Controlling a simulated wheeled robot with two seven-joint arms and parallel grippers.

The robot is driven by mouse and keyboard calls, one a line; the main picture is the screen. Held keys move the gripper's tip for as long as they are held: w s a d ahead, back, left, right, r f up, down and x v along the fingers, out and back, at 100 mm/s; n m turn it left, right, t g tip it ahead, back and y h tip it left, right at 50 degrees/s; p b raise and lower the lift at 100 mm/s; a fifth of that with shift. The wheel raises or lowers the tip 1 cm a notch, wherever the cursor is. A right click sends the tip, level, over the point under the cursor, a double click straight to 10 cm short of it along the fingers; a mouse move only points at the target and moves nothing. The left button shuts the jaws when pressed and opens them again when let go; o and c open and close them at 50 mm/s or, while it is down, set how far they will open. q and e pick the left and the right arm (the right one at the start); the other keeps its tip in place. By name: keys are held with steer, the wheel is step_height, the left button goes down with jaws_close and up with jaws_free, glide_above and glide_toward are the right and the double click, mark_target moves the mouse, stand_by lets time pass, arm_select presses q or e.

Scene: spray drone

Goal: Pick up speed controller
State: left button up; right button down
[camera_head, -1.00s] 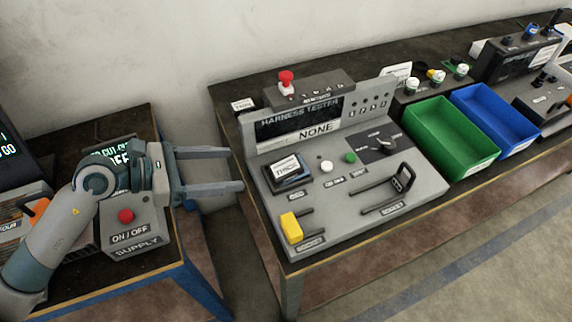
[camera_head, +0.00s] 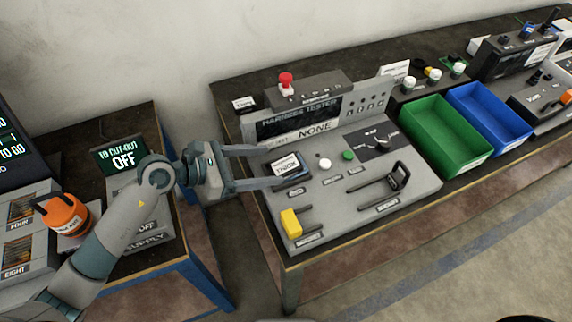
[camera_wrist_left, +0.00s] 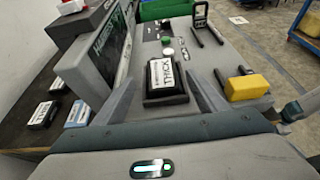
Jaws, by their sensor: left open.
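The item that seems to be the speed controller is a small dark box with a white label reading THICK (camera_head: 285,163). It sits on the left part of the grey harness tester panel (camera_head: 350,205). It also shows in the left wrist view (camera_wrist_left: 166,78), straight ahead between the fingers. My left gripper (camera_head: 268,168) is open, and its two fingers reach in from the left over the tester's left edge, close to the box. I cannot tell whether they touch it. In the left wrist view the open gripper (camera_wrist_left: 168,98) has nothing clamped. My right gripper is not in view.
The tester display (camera_head: 300,122) stands behind the box, and a yellow block (camera_head: 291,223) lies in front. A green bin (camera_head: 447,135) and a blue bin (camera_head: 490,117) are to the right. A gap separates the left table from the tester table.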

mark_target(289, 162)
arm_select(q)
steer(key=shift+w+d+p, duration=0.1)
steer(key=shift+d+p, duration=0.25)
steer(key=shift+d, duration=0.05)
steer(key=p+x, duration=0.2)
steer(key=x, duration=0.1)
steer(key=shift+d+f, duration=0.1)
steer(key=shift+d, duration=0.3)
steer(key=shift+w+d+f, duration=0.15)
steer(key=shift+d+f, duration=0.1)
steer(key=shift+d, duration=0.05)
steer(key=c, duration=1.2)
steer(key=shift+o, duration=0.2)
steer(key=shift+r, duration=0.2)
